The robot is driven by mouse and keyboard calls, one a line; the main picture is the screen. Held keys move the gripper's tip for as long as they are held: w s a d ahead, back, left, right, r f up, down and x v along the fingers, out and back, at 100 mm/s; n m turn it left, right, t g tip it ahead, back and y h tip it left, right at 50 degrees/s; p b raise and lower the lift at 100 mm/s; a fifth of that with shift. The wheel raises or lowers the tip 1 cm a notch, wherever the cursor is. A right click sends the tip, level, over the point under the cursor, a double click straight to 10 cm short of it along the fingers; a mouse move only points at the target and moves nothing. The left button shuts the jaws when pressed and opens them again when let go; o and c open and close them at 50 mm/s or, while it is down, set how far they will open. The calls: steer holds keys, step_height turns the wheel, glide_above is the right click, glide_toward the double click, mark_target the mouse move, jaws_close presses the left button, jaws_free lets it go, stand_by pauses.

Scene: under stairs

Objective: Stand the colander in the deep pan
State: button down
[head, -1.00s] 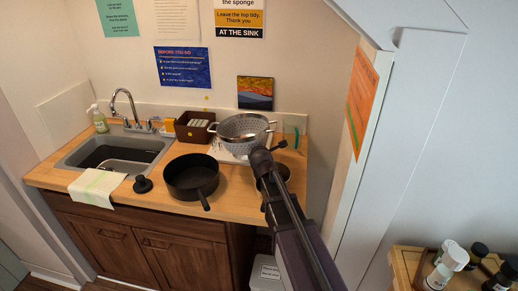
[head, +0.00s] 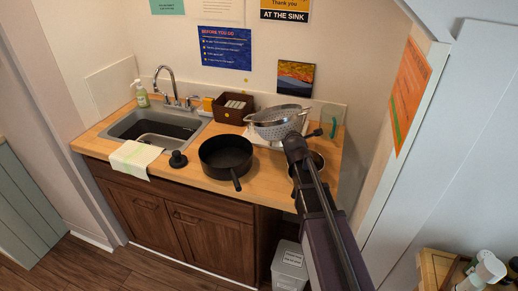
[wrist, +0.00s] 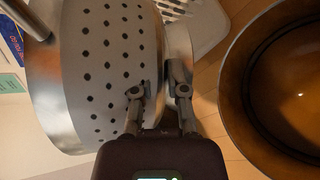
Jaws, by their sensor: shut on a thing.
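The silver perforated colander (head: 280,124) is at the back right of the worktop in the head view, tilted. It also fills the left of the wrist view (wrist: 100,75). My gripper (head: 296,140) is at its near right side; its fingers (wrist: 159,88) are closed on the colander's edge. Whether the colander touches what lies below it I cannot tell. The black deep pan (head: 226,157) stands empty on the worktop, left of my gripper, its handle towards the front. The colander is apart from it.
A pot (head: 317,160) stands partly hidden behind my arm. A white rack or tray (head: 262,141) lies under the colander. A brown caddy (head: 233,108), sink (head: 158,124) and black stopper-like object (head: 178,159) are to the left. Bare worktop (head: 268,180) lies right of the pan.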

steer(key=s+a+r+t+y, duration=0.1)
steer(key=s+a+r+y, duration=0.1)
steer(key=a, duration=0.8)
steer(key=s+a+r+t+y+p, duration=0.1)
steer(key=s+a+r+y, duration=0.1)
steer(key=a, duration=0.8)
steer(key=shift+s+a+r+n+y, duration=0.3)
steer(key=shift+r+y, duration=0.3)
steer(key=shift+r, duration=0.15)
steer(key=shift+d+f, duration=0.1)
steer(key=shift+f, duration=0.05)
step_height(320, 180, down, 6)
steer(key=b, duration=0.6)
steer(key=shift+f, duration=0.1)
steer(key=shift+f+b, duration=1.8)
steer(key=shift+b, duration=0.25)
steer(key=shift+f+b, duration=0.55)
steer(key=c, duration=0.7)
jaws_free()
